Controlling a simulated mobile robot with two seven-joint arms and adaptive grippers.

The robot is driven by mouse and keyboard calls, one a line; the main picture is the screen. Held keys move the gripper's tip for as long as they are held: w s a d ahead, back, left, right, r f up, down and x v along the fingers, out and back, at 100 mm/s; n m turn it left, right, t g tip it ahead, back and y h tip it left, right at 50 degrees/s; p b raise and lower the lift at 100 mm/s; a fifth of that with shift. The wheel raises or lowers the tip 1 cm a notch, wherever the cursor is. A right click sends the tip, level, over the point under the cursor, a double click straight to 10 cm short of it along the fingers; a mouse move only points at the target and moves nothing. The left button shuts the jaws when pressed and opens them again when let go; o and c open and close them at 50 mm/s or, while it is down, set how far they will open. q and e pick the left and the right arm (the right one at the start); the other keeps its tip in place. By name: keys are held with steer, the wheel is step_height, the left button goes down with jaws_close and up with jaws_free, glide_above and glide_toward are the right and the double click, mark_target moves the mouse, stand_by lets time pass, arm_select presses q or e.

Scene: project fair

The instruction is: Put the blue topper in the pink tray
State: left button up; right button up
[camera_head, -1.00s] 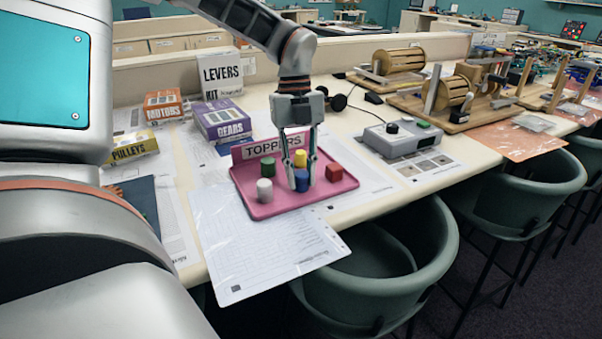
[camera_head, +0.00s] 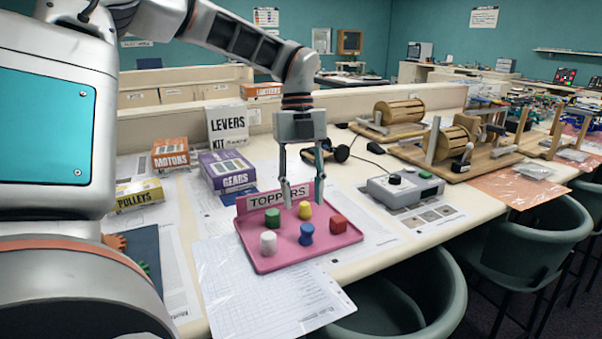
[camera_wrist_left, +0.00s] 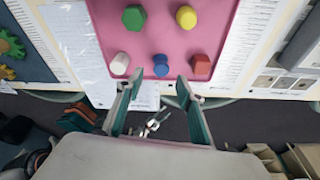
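The blue topper (camera_head: 306,234) stands in the pink tray (camera_head: 270,262), in the front row between the white topper (camera_head: 268,242) and the red topper (camera_head: 338,224). The green topper (camera_head: 272,217) and yellow topper (camera_head: 305,210) stand behind. The blue topper also shows in the left wrist view (camera_wrist_left: 161,66), beyond the fingertips. My left gripper (camera_head: 303,207) is open and empty, raised above the tray, with its fingers apart in the left wrist view (camera_wrist_left: 156,88). My right gripper is not in view.
Boxes marked Levers (camera_head: 228,122), Gears (camera_head: 228,172), Motors (camera_head: 170,154) and Pulleys (camera_head: 138,195) stand behind and left of the tray. A grey control box (camera_head: 405,187) sits to the right. Paper sheets (camera_head: 265,303) lie in front.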

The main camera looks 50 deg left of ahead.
arm_select(q)
steer(key=shift+v, duration=2.3)
